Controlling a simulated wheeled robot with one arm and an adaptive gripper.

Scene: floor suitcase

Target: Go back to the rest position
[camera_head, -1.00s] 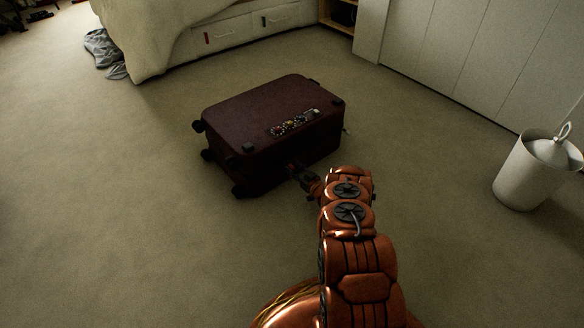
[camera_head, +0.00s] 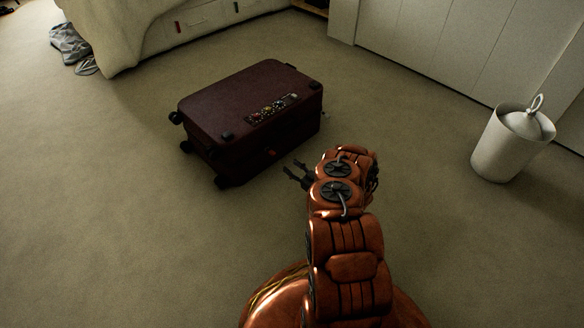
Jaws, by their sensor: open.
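My gripper (camera_head: 293,173) is open and empty, its two dark fingers spread and pointing left toward the suitcase. The dark maroon suitcase (camera_head: 235,98) lies flat on the carpet ahead and to the left of it. Its wheels are on the left side, and a row of small dials or stickers shows on its top. A small red spot shows on its near side, facing my gripper. A gap of carpet lies between the fingers and the suitcase. The copper-coloured arm is mine and is partly folded.
A white bin (camera_head: 497,150) with a ring-handled lid stands at the right. White cabinets (camera_head: 450,45) line the back right. The carpet at left is clear.

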